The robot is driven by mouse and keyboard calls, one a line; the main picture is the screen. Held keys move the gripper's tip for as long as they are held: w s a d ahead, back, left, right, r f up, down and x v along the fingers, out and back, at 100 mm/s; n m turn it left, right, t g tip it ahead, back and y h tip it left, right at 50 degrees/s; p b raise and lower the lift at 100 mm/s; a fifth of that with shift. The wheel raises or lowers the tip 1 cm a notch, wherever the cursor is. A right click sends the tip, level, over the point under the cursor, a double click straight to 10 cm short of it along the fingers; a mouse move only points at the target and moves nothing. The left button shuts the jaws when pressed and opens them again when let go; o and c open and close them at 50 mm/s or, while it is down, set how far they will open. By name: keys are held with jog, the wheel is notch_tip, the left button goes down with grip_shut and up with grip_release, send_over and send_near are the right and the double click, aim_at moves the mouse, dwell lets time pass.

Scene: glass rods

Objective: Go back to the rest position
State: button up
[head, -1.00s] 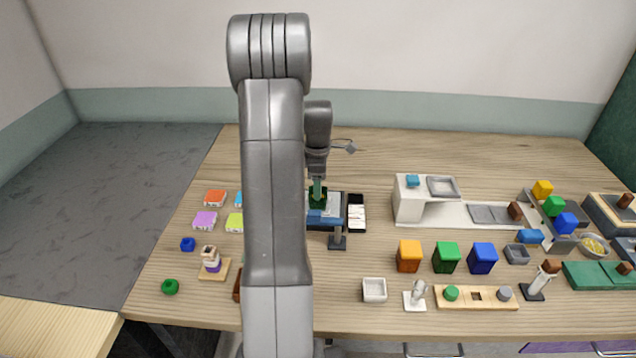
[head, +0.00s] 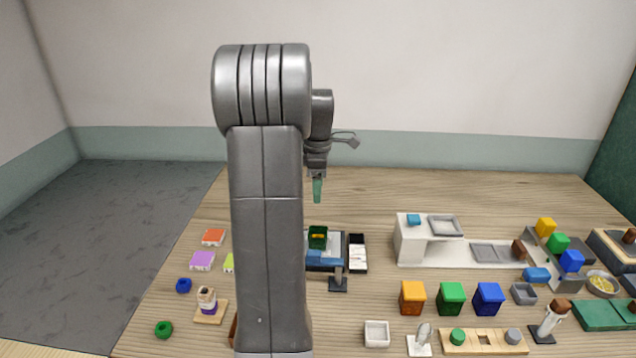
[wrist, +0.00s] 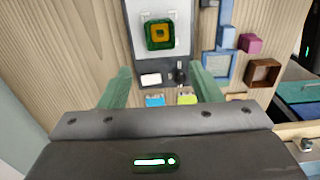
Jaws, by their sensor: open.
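My gripper (head: 317,190) hangs above the table, fingers pointing down, in the head view. In the wrist view its two green fingers (wrist: 160,84) stand wide apart with nothing between them. Below and ahead is a dark green block with an orange square (wrist: 160,33), which sits on a grey and white device. The block also shows in the head view (head: 318,238), clear of the fingertips. My arm hides part of the table left of the device.
Orange, green and blue bins (head: 450,298) stand to the right, near a white station (head: 412,240). Small coloured boxes (head: 202,261) lie at left. The table's back strip is clear.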

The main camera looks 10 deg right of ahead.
jog(key=shift+r, duration=0.7)
notch_tip(320, 180, down, 14)
jog(key=shift+r+p, duration=0.2)
jog(key=shift+p, duration=0.6)
jog(key=shift+r+p, duration=1.15)
jog(key=shift+r, duration=0.55)
jog(key=shift+f, duration=0.1)
